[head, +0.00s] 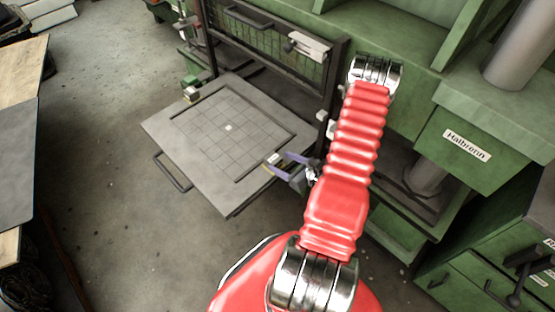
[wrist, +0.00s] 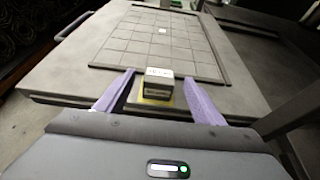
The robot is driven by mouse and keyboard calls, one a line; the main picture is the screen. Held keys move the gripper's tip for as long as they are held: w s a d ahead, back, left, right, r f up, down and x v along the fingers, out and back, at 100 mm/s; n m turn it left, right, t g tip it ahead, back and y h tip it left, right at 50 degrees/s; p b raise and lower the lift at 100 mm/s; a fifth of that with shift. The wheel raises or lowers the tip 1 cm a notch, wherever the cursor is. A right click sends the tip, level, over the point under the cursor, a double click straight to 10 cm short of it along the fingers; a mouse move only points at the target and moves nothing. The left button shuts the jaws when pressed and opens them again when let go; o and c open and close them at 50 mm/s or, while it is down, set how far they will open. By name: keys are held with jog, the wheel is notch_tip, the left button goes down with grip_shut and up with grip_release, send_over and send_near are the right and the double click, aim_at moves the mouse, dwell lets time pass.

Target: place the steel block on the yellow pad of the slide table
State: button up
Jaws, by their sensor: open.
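The steel block (wrist: 158,87), small and grey with a white label on top, stands upright on the yellow pad (wrist: 150,102) at the near edge of the slide table (wrist: 70,75). Only a thin yellow margin of the pad shows around the block. My gripper (wrist: 159,80) is open, with one purple finger on each side of the block and a visible gap at both sides. In the head view my gripper (head: 283,162) is at the right edge of the slide table (head: 165,125), and the block there is small and partly hidden.
A raised gridded plate (head: 225,125) with a small white square lies on the slide table. A dark frame with a mesh guard (head: 262,45) rises behind it. A green machine (head: 400,110) stands close on the right. The floor (head: 100,150) to the left is clear.

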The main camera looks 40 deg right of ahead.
jog(key=v, duration=0.6)
jog(key=shift+s, duration=0.1)
dwell(0.6)
jog(key=w+a+r+n+g+y, duration=0.3)
jog(key=a+r+n+y, duration=0.1)
jog(key=a+r+n, duration=0.6)
jog(key=w+a+r+n+g+y, duration=0.45)
jog(key=a+r+n, duration=0.25)
jog(key=a+r, duration=0.45)
jog(key=s+a+r+n+g+h, duration=0.35)
jog(key=s+a+r+n, duration=0.35)
jog(key=a+r+n, duration=0.25)
jog(key=s+r+n+t+h, duration=0.3)
jog(key=s+r+n+h, duration=0.2)
jog(key=r+n, duration=0.4)
jog(key=shift+s+a+r, duration=0.35)
jog(key=shift+s+r, duration=0.05)
jog(key=shift+r, duration=0.5)
jog(key=shift+c, duration=0.6)
